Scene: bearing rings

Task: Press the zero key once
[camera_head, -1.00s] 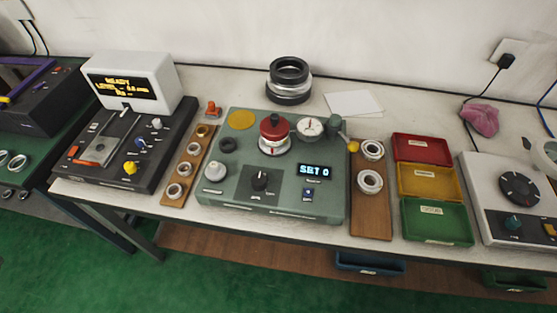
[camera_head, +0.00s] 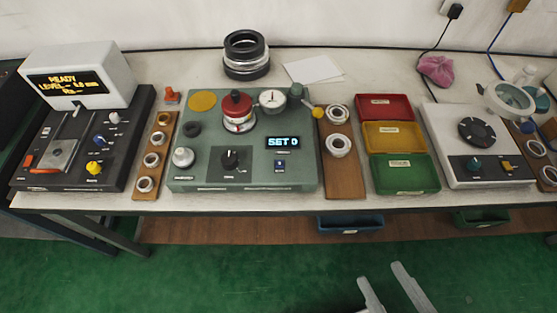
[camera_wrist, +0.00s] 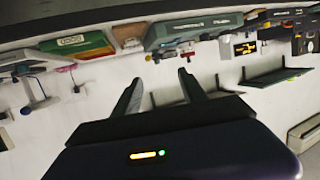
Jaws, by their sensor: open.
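In the wrist view my gripper (camera_wrist: 158,85) is also open, with nothing between the fingers and the bench far off, seen upside down.
A black unit with a white display box (camera_head: 80,75) stands at left, reading "READY". Wooden ring boards (camera_head: 157,172) flank the green unit. Red, yellow and green trays (camera_head: 405,175) and a white dial unit (camera_head: 480,140) stand at right. Space before the bench is free.

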